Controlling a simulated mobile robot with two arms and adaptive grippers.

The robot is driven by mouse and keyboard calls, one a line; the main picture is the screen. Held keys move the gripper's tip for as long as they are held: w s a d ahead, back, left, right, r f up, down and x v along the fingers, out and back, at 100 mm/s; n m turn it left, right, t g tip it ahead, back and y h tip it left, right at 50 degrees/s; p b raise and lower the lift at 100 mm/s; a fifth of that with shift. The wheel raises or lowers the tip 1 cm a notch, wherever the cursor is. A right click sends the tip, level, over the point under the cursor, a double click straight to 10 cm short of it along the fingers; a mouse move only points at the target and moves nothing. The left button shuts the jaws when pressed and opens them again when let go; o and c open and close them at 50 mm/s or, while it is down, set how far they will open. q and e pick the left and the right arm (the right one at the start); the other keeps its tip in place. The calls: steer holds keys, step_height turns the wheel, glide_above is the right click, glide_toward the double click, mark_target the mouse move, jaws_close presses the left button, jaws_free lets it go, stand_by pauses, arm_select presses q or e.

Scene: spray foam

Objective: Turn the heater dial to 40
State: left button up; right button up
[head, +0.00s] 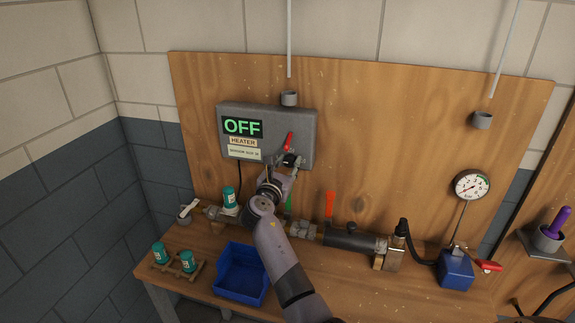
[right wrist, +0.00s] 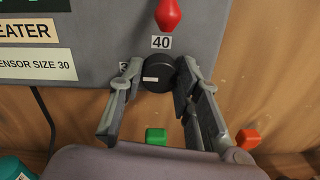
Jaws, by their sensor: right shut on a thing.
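The heater box (head: 266,120) is a grey panel on the plywood board, with a screen (head: 242,128) that reads OFF. Its black dial (right wrist: 158,72) shows in the right wrist view, with a small white mark on the left part of its face. A 40 label (right wrist: 161,42) is just above the dial; another label at its left is partly hidden by a finger. My right gripper (head: 290,163) is at the lower right of the box. In the right wrist view its fingers (right wrist: 160,76) are shut on the dial from both sides. My left gripper is not in view.
A red lever (head: 288,142) is just above the dial. Below are a pipe with an orange handle (head: 330,204), a blue bin (head: 241,270) and teal canisters (head: 187,262) on the bench. A pressure gauge (head: 471,187) stands at the right.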

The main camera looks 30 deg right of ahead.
steer(key=m+b, duration=0.2)
steer(key=m, duration=0.2)
steer(key=shift+f+b, duration=0.2)
steer(key=shift+b, duration=0.1)
steer(key=m+b, duration=0.3)
steer(key=m, duration=0.1)
steer(key=shift+m, duration=0.3)
steer(key=m+b, duration=0.3)
steer(key=m, duration=0.1)
steer(key=shift+s+f, duration=0.1)
steer(key=shift+m+y+b, duration=0.3)
steer(key=shift+m+b, duration=1.45)
steer(key=shift+m, duration=0.55)
steer(key=o, duration=1.1)
steer(key=shift+o, duration=0.2)
steer(key=shift+r, duration=0.2)
